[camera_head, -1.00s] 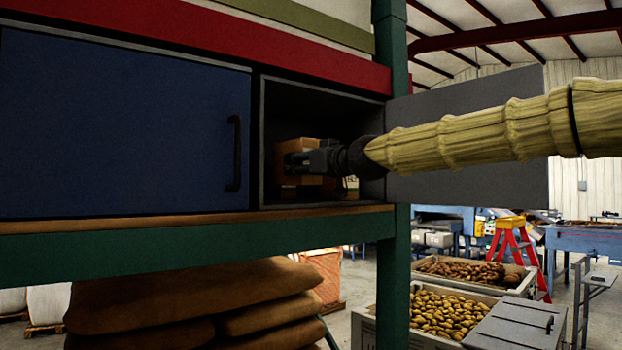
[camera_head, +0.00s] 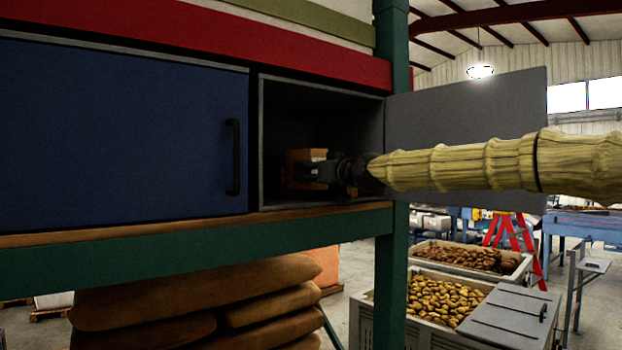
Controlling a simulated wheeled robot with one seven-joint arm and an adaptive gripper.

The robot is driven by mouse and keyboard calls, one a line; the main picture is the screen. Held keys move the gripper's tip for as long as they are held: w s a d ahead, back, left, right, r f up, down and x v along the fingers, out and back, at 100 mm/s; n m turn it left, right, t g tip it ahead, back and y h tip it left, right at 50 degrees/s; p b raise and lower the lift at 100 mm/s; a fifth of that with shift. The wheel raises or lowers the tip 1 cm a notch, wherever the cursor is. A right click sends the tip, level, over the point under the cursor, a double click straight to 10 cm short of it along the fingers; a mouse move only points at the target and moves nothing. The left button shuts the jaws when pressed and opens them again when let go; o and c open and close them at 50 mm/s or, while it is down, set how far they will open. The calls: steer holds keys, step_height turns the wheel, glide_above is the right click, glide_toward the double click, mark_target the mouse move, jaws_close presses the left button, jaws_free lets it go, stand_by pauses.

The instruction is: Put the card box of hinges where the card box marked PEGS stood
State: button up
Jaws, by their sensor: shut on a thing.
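A brown card box (camera_head: 305,156) is inside the open dark compartment (camera_head: 262,140), near its left side. My gripper (camera_head: 308,172) reaches in from the right and is shut on this box. No marking on the box can be read, so I cannot tell whether it is the hinges box or the PEGS box. The gripper and wrist cover part of the box and the compartment's right side. Deep shadow hides the back of the compartment.
A blue door (camera_head: 120,125) with a black handle closes the left side. An open grey door (camera_head: 465,110) stands out at the right, behind my arm. A green post (camera_head: 393,260) and beam frame the shelf. Sacks (camera_head: 190,295) and potato crates (camera_head: 445,300) are below.

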steer(key=shift+w+f+p, duration=0.1)
steer(key=shift+f+p, duration=0.5)
steer(key=shift+f, duration=0.65)
steer(key=o, duration=1.2)
steer(key=shift+f, duration=0.15)
steer(key=shift+r, duration=0.2)
steer(key=shift+s+d+f+b, duration=0.15)
steer(key=shift+s+d+b, duration=0.2)
steer(key=shift+s+b, duration=0.2)
steer(key=b+v, duration=0.4)
steer(key=v, duration=0.7)
steer(key=shift+b, duration=0.3)
